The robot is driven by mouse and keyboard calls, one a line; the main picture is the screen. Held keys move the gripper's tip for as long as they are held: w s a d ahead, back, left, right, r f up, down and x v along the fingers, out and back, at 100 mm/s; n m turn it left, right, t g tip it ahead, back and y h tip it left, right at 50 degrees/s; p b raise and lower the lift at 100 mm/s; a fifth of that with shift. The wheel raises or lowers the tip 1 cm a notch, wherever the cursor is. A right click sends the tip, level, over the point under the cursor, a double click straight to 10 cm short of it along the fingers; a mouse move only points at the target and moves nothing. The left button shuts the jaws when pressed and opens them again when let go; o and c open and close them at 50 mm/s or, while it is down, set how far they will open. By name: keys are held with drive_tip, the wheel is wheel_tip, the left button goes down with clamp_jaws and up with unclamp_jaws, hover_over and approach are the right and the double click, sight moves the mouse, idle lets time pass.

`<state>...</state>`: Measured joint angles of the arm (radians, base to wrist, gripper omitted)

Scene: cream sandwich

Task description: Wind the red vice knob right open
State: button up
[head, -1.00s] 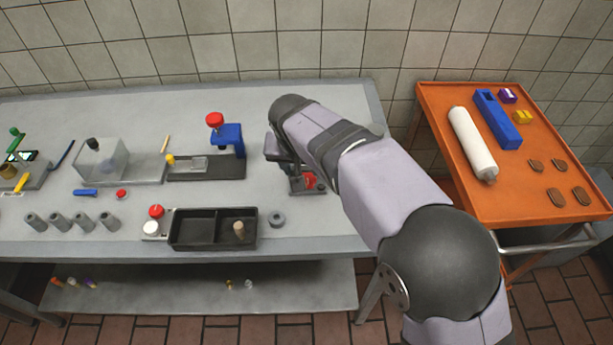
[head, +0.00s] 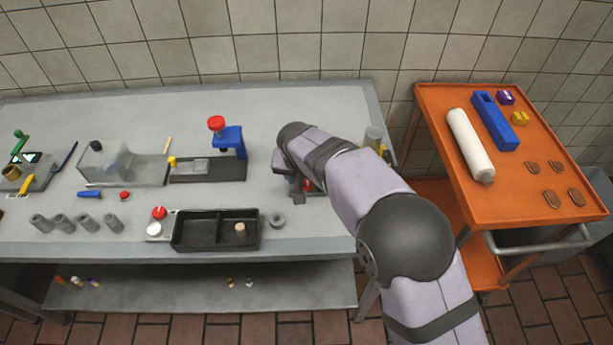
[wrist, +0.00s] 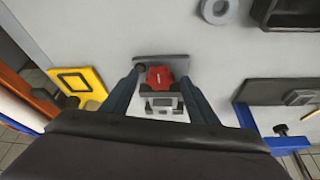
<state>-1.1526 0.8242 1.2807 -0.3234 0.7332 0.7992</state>
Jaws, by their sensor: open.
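The red vice knob (wrist: 160,77) has a lobed rim and sits on the grey vice (wrist: 163,102) in the wrist view. My gripper (wrist: 161,80) is open, with one dark finger on each side of the knob. I cannot tell whether either finger touches it. In the head view only a sliver of the red knob (head: 308,185) shows past my arm, which hides most of the vice and the gripper tips.
A black two-compartment tray (head: 190,246) and a grey ring (head: 276,222) lie in front and to the left. A blue clamp (head: 229,138) with a red knob stands to the left. An orange trolley (head: 450,110) stands right.

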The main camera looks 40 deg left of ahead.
drive_tip(key=shift+w+f, duration=0.1)
drive_tip(key=shift+f, duration=0.05)
drive_tip(key=c, duration=1)
drive_tip(key=shift+c, duration=0.2)
drive_tip(key=shift+n, duration=0.3)
drive_tip(key=n, duration=0.1)
drive_tip(key=n+y, duration=0.1)
drive_tip(key=n+g+p, duration=0.1)
drive_tip(key=n, duration=0.1)
drive_tip(key=shift+w+d, duration=0.2)
drive_tip(key=shift+w, duration=0.05)
drive_tip(key=shift+w+n+g+y, duration=0.1)
drive_tip(key=shift+n+g+y, duration=0.35)
drive_tip(key=shift+n, duration=0.75)
drive_tip(key=shift+w+n+g+b, duration=0.1)
drive_tip(key=shift+n+g+b, duration=0.6)
drive_tip(key=shift+n, duration=0.6)
